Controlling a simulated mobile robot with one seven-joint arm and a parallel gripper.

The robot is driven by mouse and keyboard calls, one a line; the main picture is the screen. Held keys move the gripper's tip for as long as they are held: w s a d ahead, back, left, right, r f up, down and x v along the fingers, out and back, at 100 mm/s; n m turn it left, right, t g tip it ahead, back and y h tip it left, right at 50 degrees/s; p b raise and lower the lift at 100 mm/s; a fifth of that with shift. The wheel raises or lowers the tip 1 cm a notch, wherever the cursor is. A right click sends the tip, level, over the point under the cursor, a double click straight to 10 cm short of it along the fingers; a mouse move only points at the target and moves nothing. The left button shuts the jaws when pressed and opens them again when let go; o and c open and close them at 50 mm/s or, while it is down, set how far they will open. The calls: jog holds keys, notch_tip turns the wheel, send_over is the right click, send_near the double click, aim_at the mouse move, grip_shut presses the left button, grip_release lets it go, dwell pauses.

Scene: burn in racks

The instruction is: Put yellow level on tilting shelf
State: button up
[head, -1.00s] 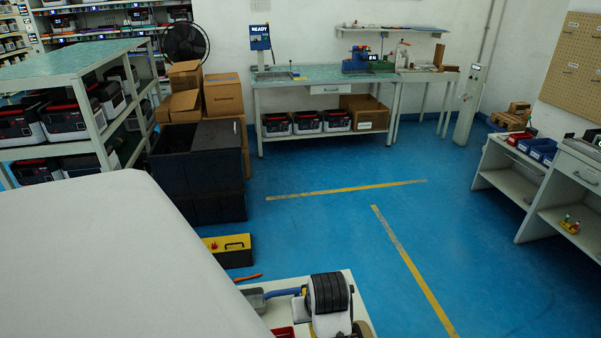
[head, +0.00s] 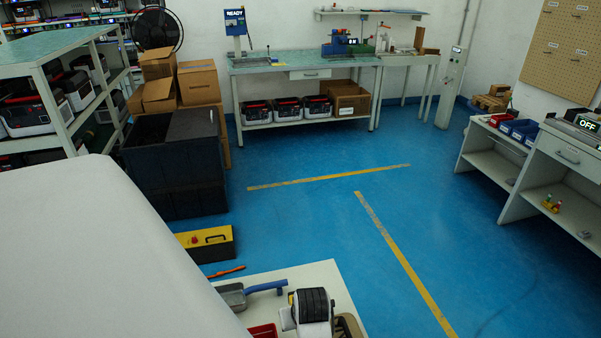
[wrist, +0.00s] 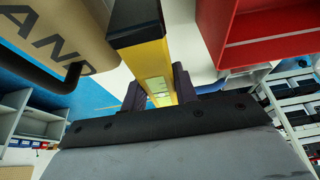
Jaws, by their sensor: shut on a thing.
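The yellow level (wrist: 149,60) shows in the wrist view, with a black end cap and a pale green vial in its yellow body. My gripper (wrist: 158,92) is shut on the level, with a dark finger on each side of it. The level's lower part is hidden behind the gripper's dark edge. My gripper and the level do not show in the head view. I cannot tell which thing is the tilting shelf.
In the wrist view, a red bin (wrist: 225,35) is close on the right and a tan lettered object (wrist: 55,40) on the left. In the head view, a low white table (head: 345,290) holds tools; a yellow-black toolbox (head: 207,243) is beside it. Blue floor (head: 300,225) is clear.

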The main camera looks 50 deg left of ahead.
notch_tip(320, 180, down, 8)
jog(key=shift+r+p, duration=0.25)
jog(key=shift+p, duration=0.05)
jog(key=o, duration=1.1)
jog(key=shift+f, duration=0.15)
